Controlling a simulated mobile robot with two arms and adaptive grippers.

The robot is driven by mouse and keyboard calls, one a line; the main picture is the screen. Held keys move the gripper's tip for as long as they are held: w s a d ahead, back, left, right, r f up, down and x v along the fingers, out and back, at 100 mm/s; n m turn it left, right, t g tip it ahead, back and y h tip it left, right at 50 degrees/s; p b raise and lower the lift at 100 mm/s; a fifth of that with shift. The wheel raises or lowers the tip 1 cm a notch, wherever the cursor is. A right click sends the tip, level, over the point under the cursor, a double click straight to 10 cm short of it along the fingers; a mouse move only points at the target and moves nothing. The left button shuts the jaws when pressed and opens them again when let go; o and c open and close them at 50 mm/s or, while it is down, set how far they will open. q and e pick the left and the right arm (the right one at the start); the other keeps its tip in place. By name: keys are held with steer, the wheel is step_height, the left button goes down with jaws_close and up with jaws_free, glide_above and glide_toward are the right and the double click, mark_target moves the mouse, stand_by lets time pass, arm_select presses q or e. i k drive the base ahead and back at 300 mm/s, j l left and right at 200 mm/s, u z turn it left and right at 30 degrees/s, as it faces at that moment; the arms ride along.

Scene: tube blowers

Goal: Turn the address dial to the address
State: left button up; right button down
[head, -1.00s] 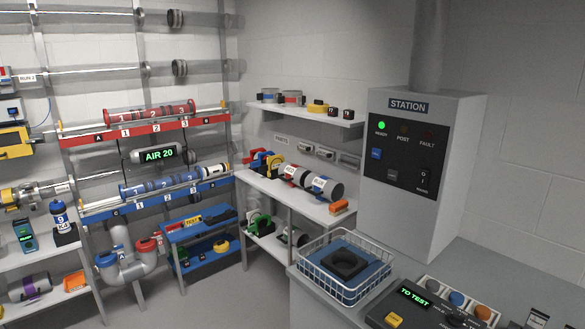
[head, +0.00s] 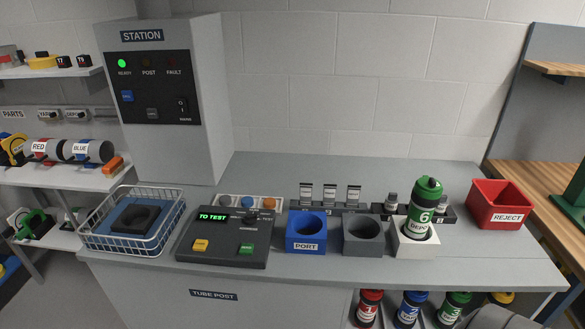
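The dark control console (head: 225,237) sits on the grey counter, left of centre. Its small display (head: 213,216) reads "TO TEST" in green. The address dial (head: 250,219) appears as a dark knob right of the display; its pointer is too small to read. A yellow button (head: 201,245) and a green button (head: 246,249) are on the console's front part. Neither of my grippers is in view.
A wire basket (head: 130,240) stands left of the console. The blue PORT block (head: 306,233), a grey holder (head: 363,235) and a green carrier (head: 424,208) in a white holder stand to its right. A red REJECT bin (head: 500,204) is farther right. The station cabinet (head: 160,100) rises behind.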

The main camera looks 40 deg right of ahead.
mark_target(250, 219)
steer(key=z, duration=0.8)
